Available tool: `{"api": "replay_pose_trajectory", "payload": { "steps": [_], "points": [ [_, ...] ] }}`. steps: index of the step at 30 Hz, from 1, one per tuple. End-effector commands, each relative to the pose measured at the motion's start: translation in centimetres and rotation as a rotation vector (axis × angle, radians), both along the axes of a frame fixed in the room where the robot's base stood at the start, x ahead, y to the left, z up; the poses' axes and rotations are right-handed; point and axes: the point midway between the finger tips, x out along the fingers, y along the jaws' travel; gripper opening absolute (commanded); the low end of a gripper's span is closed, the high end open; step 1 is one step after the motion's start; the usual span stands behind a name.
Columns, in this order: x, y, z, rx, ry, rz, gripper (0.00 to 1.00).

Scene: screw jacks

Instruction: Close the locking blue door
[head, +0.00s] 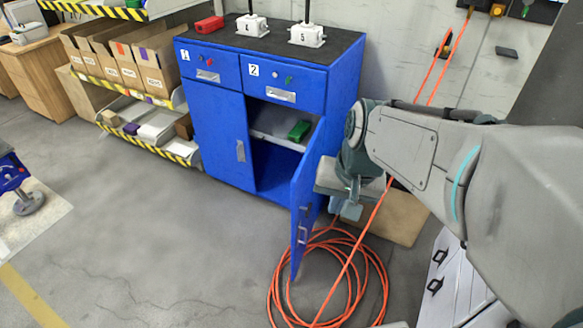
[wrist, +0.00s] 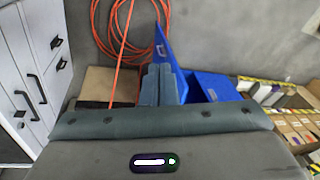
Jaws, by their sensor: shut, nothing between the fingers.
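The blue cabinet (head: 222,125) stands against the back wall in the head view. Its right lower door (head: 303,215) stands wide open, swung out toward the camera, with a handle on it. The compartment behind shows a shelf with a green object (head: 299,130). The left lower door (head: 218,135) is closed. My gripper (head: 345,208) is just to the right of the open door, on its outer side. In the wrist view, my shut, empty gripper (wrist: 163,68) is close beside the blue door (wrist: 172,52). I cannot tell whether they touch.
A coiled orange hose (head: 345,272) lies on the floor below the door, and its line runs up past my arm. A brown box or board (head: 395,218) is behind my gripper. A white drawer unit (head: 447,275) stands at the lower right. Floor left of the door is clear.

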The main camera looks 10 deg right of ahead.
Motion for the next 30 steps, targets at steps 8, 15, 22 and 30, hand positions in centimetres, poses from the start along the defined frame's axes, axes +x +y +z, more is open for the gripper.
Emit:
{"api": "replay_pose_trajectory", "payload": {
  "steps": [8, 15, 22, 30],
  "points": [
    [9.3, -0.5, -6.2, 0.269, 0.156, -0.449, 0.00],
    [17.1, -3.0, -12.8, 0.498, 0.299, -0.851, 0.00],
    [23.6, -6.9, -20.7, 0.713, 0.440, -1.224, 0.00],
    [27.4, -10.2, -26.8, 0.875, 0.552, -1.491, 0.00]
  ]
}}
